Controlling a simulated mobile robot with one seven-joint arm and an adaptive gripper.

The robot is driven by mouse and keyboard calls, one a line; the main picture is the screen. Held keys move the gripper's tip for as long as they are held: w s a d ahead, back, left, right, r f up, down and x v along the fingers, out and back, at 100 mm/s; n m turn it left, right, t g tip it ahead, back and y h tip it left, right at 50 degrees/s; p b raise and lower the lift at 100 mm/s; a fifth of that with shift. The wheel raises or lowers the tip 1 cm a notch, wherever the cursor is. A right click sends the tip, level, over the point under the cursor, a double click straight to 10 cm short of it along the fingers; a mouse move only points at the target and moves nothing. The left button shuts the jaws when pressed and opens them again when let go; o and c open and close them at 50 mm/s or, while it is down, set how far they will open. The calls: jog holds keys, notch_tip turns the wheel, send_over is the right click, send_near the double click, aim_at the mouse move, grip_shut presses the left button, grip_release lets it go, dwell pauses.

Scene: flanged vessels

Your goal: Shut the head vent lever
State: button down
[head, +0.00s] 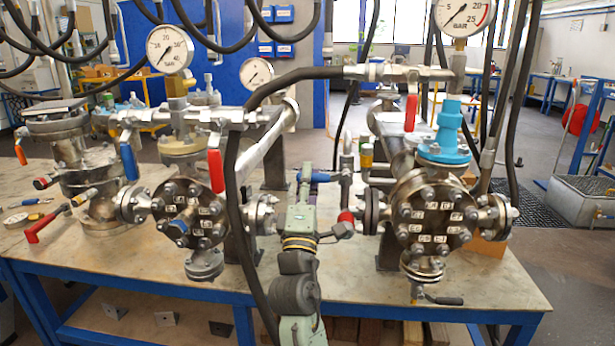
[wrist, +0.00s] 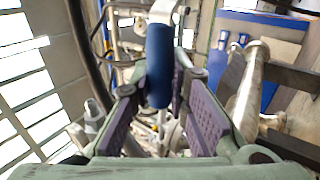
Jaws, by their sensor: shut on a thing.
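A blue lever (head: 318,177) lies nearly level beside a small metal valve (head: 346,172), left of the right-hand vessel (head: 432,222). No label shows on it; I take it as the head vent lever. My gripper (head: 304,178) reaches up from the bench front and is at the lever. In the wrist view the blue lever (wrist: 159,62) stands between the purple-padded fingers of my gripper (wrist: 160,90), which is shut on it.
A black hose (head: 235,190) hangs just left of my arm. Red levers (head: 411,112) and (head: 216,170) and a blue lever (head: 129,161) sit on nearby pipes. A smaller flanged vessel (head: 188,215) stands left. The bench front (head: 365,290) is mostly bare.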

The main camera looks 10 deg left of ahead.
jog(key=c, duration=1.5)
grip_release()
jog(key=v, duration=1.2)
jog(key=shift+a, duration=0.15)
